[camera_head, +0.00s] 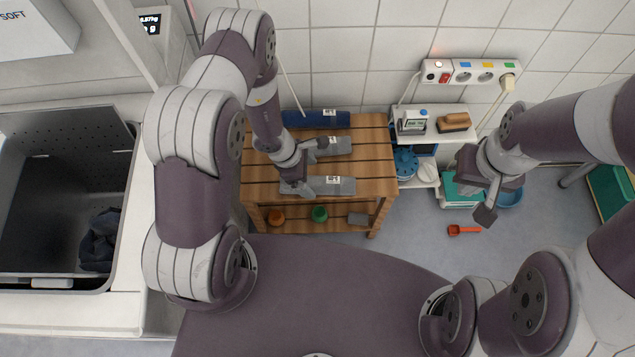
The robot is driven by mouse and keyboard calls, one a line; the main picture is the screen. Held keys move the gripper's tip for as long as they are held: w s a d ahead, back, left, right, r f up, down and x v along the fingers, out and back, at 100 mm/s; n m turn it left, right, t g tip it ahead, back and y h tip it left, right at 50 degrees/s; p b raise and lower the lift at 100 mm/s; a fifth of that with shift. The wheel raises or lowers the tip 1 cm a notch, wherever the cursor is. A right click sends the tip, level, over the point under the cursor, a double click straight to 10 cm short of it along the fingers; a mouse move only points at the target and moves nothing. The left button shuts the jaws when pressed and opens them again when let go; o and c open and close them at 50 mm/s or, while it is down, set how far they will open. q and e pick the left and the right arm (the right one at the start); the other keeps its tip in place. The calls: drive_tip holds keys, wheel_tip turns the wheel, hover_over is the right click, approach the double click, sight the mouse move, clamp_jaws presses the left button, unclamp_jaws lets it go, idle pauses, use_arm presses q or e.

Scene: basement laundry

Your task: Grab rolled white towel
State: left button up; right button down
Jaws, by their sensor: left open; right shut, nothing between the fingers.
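Three rolled towels with white labels lie on a slatted wooden bench. The back roll (330,119) is dark blue. The middle roll (340,147) and the front roll (338,186) look grey; no roll looks clearly white. My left gripper (305,167) is open above the left part of the bench. One finger overlaps the middle roll's left end in the picture and the other overlaps the front roll's left end. I cannot tell whether they touch. My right gripper (486,213) is shut and empty, in front of the shelf to the right of the bench.
The bench (262,182) has pots on its lower shelf. A small white shelf (432,135) holds a brush (454,122) and a device. A red scoop (464,230) lies on the floor. A grey bin (62,200) with dark cloth stands left. Power sockets (467,72) are on the wall.

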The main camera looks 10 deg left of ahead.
sight(313, 180)
use_arm(q)
drive_tip(key=x, duration=0.4)
drive_tip(key=shift+d+f+b, duration=0.2)
drive_tip(key=shift+b, duration=0.2)
drive_tip(key=c, duration=1.2)
drive_tip(key=shift+o, duration=0.2)
